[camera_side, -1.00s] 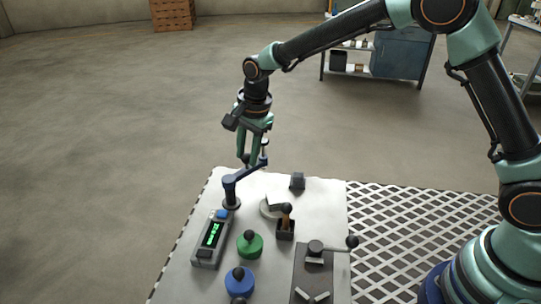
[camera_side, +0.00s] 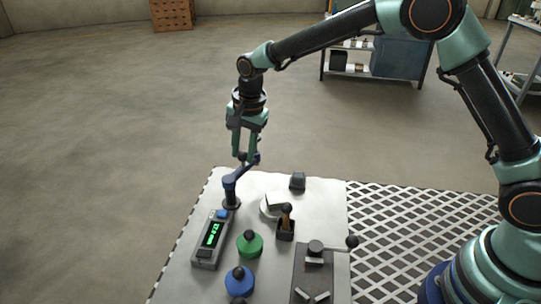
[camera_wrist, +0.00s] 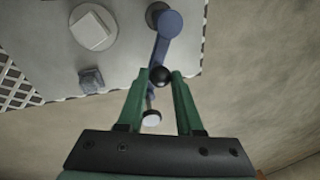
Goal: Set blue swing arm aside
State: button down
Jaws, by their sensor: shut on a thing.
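The blue swing arm (camera_side: 239,174) stands on a dark round post near the far left corner of the white table. It also shows in the wrist view (camera_wrist: 165,38), running from its pivot down to a black ball knob (camera_wrist: 159,75). My gripper (camera_side: 247,161) is shut on the free end of the swing arm, at the table's far edge. In the wrist view the green fingers (camera_wrist: 158,83) stand on both sides of the knob. A small pale disc hangs below the arm's end between the fingers.
On the white table (camera_side: 325,215) are a white round piece with a square top (camera_side: 272,204), a grey block (camera_side: 297,181), a wooden-handled lever (camera_side: 286,222), a green knob (camera_side: 249,244), a blue knob (camera_side: 239,281), a display box (camera_side: 211,240) and a dark plate with a lever (camera_side: 313,272).

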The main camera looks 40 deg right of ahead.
jog(key=shift+w+a+n, duration=0.1)
jog(key=shift+w+n, duration=0.4)
jog(key=shift+n, duration=0.3)
jog(key=c, duration=0.6)
grip_release()
jog(key=r, duration=0.4)
jog(key=s+r, duration=0.1)
jog(key=r, duration=0.3)
jog(key=s+r, duration=0.1)
jog(key=r, duration=0.3)
jog(key=shift+d, duration=0.3)
jog(key=shift+s, duration=0.1)
